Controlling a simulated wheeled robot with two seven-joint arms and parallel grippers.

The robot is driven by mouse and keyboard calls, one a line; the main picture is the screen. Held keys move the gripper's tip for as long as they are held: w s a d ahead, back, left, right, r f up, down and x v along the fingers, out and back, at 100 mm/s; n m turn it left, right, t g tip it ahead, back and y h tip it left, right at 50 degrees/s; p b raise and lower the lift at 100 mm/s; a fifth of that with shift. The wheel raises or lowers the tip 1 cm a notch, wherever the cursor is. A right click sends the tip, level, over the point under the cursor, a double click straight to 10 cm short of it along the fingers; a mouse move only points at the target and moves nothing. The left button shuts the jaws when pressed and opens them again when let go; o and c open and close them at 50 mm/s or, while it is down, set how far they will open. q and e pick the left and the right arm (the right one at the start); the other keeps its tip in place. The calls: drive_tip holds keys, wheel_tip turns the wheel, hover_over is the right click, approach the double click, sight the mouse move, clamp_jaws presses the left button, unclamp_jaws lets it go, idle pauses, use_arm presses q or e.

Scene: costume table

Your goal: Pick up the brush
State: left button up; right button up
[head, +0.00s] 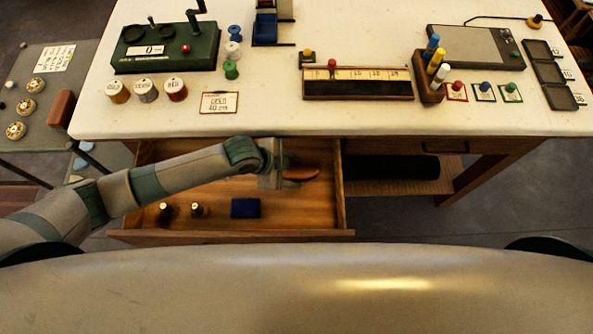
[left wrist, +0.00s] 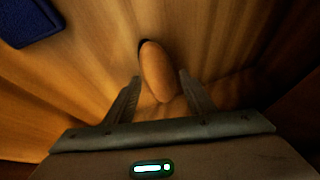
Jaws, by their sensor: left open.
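The brush (head: 302,174) shows as an orange-brown oval in the open wooden drawer, partly hidden by my left gripper in the head view. In the left wrist view the brush (left wrist: 156,70) is a smooth wooden oval with a dark edge at its far end. My left gripper (head: 287,178) is inside the drawer area, just left of the brush. In the left wrist view my left gripper (left wrist: 160,78) is open, one finger on each side of the brush's near part, with visible gaps. My right gripper is not in view.
The drawer (head: 240,237) also holds a dark blue block (head: 245,208) and two small dark pieces with pale tops (head: 197,209). The tabletop (head: 270,118) overhangs the drawer's back.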

use_arm(q)
drive_tip(key=c, duration=0.9)
drive_tip(key=shift+a+r, duration=0.1)
drive_tip(key=shift+a, duration=0.05)
drive_tip(key=shift+c, duration=0.6)
drive_tip(key=shift+s+a+r+b, duration=0.2)
drive_tip(key=shift+a+r+b, duration=0.15)
drive_tip(key=shift+a, duration=0.05)
drive_tip(key=shift+s+a+r+b, duration=0.7)
drive_tip(key=shift+a+r, duration=0.5)
drive_tip(key=shift+a, duration=0.75)
drive_tip(key=shift+s+a+r+b, duration=0.5)
drive_tip(key=shift+s+a+r, duration=0.6)
drive_tip(key=shift+a, duration=0.9)
drive_tip(key=shift+s+a+r+b, duration=0.65)
drive_tip(key=shift+a+r, duration=0.65)
drive_tip(key=shift+a, duration=0.65)
